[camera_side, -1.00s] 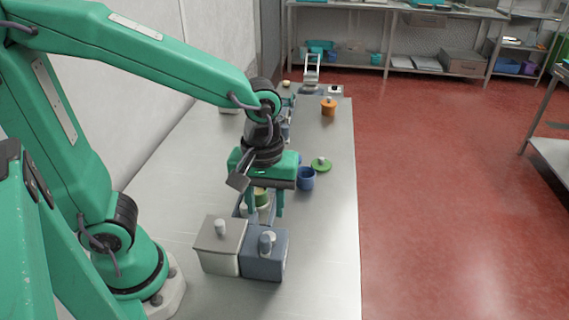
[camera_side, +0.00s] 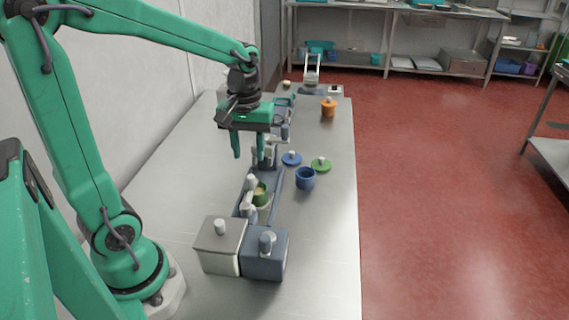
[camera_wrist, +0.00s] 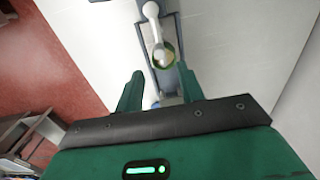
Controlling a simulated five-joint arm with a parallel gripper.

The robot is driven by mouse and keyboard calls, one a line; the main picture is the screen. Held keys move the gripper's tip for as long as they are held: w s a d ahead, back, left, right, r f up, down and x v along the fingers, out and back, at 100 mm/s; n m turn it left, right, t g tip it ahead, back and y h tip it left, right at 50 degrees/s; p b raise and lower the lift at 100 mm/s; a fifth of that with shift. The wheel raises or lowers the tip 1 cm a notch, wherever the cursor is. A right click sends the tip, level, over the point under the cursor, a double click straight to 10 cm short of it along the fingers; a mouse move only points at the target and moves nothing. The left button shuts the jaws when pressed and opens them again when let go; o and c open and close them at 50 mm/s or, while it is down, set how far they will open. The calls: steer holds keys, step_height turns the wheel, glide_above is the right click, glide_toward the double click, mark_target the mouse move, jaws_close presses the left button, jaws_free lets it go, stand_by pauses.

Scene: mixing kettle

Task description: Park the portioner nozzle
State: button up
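A white arm with rounded ends, which looks like the portioner nozzle (camera_side: 249,184), stands at the grey track on the table. It also shows in the wrist view (camera_wrist: 152,12), reaching over a green cup (camera_wrist: 172,50) with pale yellow contents. The green cup (camera_side: 261,194) sits in the track in the side view. My gripper (camera_side: 249,153) hangs above the table, farther back than the cup, fingers down and apart. In the wrist view my gripper (camera_wrist: 160,85) is open with nothing clearly held between its fingers. Whether the nozzle touches the cup I cannot tell.
A pale box (camera_side: 220,245) and a blue-grey box (camera_side: 264,257) stand at the near end. A blue cup (camera_side: 306,179), blue lid (camera_side: 291,159) and green lid (camera_side: 321,165) lie right of the track. An orange pot (camera_side: 328,107) stands farther back. The table's left side is clear.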

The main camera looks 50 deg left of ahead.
mark_target(251, 176)
steer(key=shift+f, duration=0.2)
steer(key=shift+f, duration=3.9)
steer(key=shift+f, duration=0.1)
steer(key=shift+c, duration=0.5)
steer(key=c, duration=0.5)
